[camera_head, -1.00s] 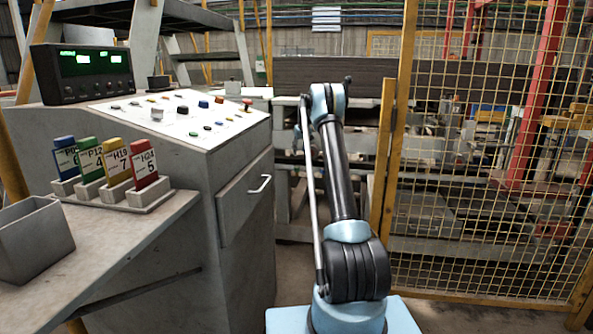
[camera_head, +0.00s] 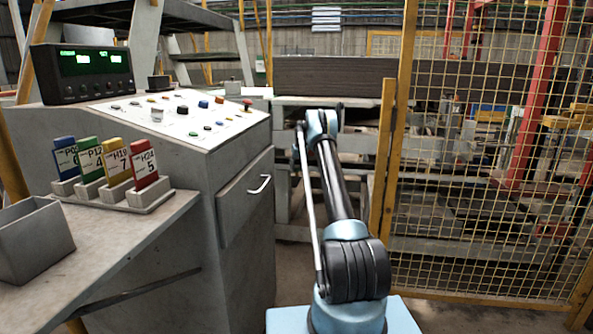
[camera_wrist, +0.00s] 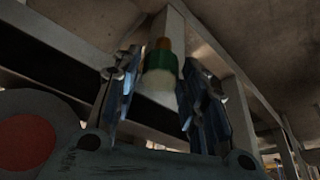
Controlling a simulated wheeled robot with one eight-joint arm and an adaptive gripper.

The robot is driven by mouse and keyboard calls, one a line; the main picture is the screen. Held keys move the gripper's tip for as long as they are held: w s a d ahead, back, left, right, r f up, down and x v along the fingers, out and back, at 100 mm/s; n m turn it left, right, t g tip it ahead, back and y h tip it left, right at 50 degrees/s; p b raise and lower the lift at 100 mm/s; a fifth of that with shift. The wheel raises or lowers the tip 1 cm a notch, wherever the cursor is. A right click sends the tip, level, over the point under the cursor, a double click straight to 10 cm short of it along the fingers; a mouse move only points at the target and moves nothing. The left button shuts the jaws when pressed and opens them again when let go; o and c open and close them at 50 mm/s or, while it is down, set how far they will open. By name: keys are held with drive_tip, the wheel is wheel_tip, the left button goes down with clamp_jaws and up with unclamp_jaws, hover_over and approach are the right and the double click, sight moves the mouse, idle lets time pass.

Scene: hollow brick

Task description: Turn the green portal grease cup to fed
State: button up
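The green grease cup (camera_wrist: 161,62) shows in the wrist view, upper middle. It has a green band, an orange-brown stem above and a pale, blurred lower end, and hangs below a grey post. My gripper (camera_wrist: 160,76) is open, with one dark blue-grey finger on each side of the cup. Gaps show between the cup and both fingers, so I see no contact. In the head view my gripper and the cup are hidden behind my arm or too small to make out. I cannot read the cup's setting.
Grey beams (camera_wrist: 250,90) run close beside the fingers in the wrist view. A round red disc (camera_wrist: 25,142) is at lower left. In the head view, a control desk (camera_head: 245,230) stands left of my arm and a yellow mesh fence (camera_head: 490,200) right.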

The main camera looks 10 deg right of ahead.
drive_tip(key=c, duration=0.8)
drive_tip(key=shift+a+m, duration=0.1)
drive_tip(key=shift+m, duration=0.2)
drive_tip(key=m+h, duration=0.1)
drive_tip(key=m, duration=0.2)
drive_tip(key=shift+a+m+h, duration=0.1)
drive_tip(key=shift+m+h, duration=0.2)
drive_tip(key=m, duration=0.1)
drive_tip(key=m+h, duration=0.1)
drive_tip(key=m, duration=0.1)
drive_tip(key=shift+w+a+m, duration=0.1)
drive_tip(key=shift+w+m, duration=0.05)
drive_tip(key=shift+m, duration=0.15)
drive_tip(key=m+g+h, duration=0.1)
drive_tip(key=m, duration=0.2)
drive_tip(key=shift+a+m+h, duration=0.1)
drive_tip(key=shift+m+h, duration=0.2)
drive_tip(key=shift+w+m+g+h, duration=0.1)
drive_tip(key=shift+m+g+h, duration=0.35)
drive_tip(key=shift+m, duration=1.05)
drive_tip(key=shift+m+g, duration=0.25)
drive_tip(key=shift+m, duration=0.15)
